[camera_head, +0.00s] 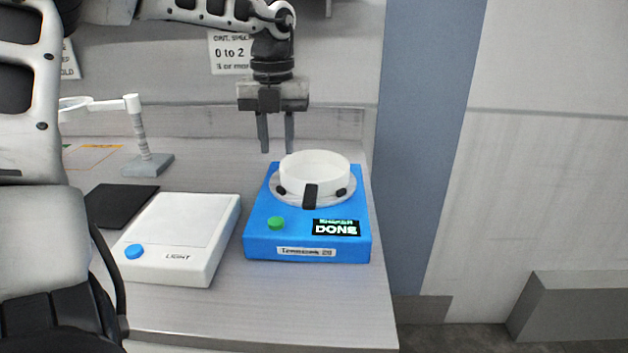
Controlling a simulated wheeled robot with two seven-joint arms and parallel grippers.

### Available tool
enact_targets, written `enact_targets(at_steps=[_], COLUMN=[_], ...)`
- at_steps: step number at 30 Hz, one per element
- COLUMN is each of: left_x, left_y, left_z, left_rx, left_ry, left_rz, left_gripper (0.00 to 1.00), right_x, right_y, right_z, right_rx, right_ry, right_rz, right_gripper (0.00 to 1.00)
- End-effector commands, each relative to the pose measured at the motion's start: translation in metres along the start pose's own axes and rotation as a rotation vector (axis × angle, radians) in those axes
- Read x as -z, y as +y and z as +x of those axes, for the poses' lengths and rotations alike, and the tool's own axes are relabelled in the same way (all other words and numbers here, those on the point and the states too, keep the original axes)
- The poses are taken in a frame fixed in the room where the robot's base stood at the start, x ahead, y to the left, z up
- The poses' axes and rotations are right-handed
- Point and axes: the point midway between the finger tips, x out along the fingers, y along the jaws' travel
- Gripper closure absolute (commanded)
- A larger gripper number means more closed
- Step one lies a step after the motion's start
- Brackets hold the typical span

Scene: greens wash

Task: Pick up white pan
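The white pan (315,168) is a shallow round dish. It sits on the round grey plate of a blue shaker (257,236), with dark clamps around its side. The shaker's display reads "DONE". My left gripper (276,150) points straight down, its two fingers apart with nothing between them. It appears above and behind the pan's left rim; its exact distance from the rim is hard to tell. My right gripper does not show.
Left of the shaker is a white light box (170,232) with a blue button. A dark pad (120,205) and a lamp on a grey base (148,165) stand farther left. A wall closes the back of the bench (260,318); its front strip is clear.

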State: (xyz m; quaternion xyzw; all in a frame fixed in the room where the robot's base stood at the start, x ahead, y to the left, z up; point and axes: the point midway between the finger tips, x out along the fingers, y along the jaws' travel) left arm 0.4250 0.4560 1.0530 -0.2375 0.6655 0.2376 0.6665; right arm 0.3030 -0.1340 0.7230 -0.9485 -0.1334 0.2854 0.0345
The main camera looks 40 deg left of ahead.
Motion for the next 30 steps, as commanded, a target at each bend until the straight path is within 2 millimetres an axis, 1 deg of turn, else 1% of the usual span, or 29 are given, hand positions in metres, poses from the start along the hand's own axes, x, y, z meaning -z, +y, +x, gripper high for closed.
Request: enact_targets(at_steps=[6, 9, 17, 18, 20, 21, 30], left_x=[-0.002, -0.002, -0.003, -0.003, -0.003, -0.003, -0.003], left_y=[-0.004, -0.003, -0.004, -0.004, -0.004, -0.004, -0.004], left_z=[0.033, 0.043, 0.046, 0.046, 0.046, 0.046, 0.045], left_rx=[-0.002, -0.001, 0.000, 0.000, 0.000, 0.000, 0.000], left_ry=[0.005, 0.002, 0.000, 0.000, 0.000, 0.000, 0.000], left_rz=[0.000, -0.001, -0.001, -0.001, -0.001, -0.001, -0.001], left_gripper=[0.71, 0.71, 0.71, 0.77, 0.93, 1.00, 1.00], right_x=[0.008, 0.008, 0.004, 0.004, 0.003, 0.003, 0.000], right_y=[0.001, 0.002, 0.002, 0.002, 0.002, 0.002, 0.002], right_z=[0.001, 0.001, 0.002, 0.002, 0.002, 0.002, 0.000], right_rx=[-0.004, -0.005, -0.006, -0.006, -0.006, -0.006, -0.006], right_ry=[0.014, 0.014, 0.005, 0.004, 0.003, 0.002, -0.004], right_rz=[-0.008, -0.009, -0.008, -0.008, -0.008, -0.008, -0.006], right_gripper=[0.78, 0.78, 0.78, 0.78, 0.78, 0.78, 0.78])
